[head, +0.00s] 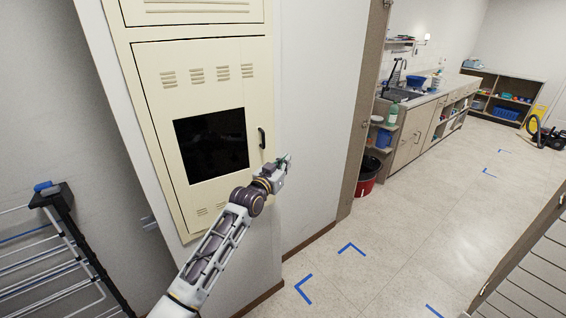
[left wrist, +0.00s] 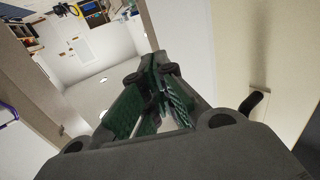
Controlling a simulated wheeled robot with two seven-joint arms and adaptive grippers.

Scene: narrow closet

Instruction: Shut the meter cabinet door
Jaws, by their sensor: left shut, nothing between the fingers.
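The cream meter cabinet door (head: 222,76) is on the wall left of centre in the head view. It has slots, a dark square window (head: 211,145) and a black handle (head: 262,138) on its right side. The door looks flush or nearly flush with its frame; I cannot tell if a small gap remains. My left gripper (head: 287,161) is just right of and below the handle, near the door's right edge. In the left wrist view its green-padded fingers (left wrist: 157,92) are together and empty, and the dark handle (left wrist: 250,103) shows apart from them at right.
A drying rack (head: 60,250) stands at the lower left. A wooden door frame (head: 362,120) and a red bin (head: 369,175) are to the right. Beyond is a sink counter (head: 415,130). The tiled floor with blue corner marks (head: 351,248) is open. A slatted panel (head: 535,270) is at the right.

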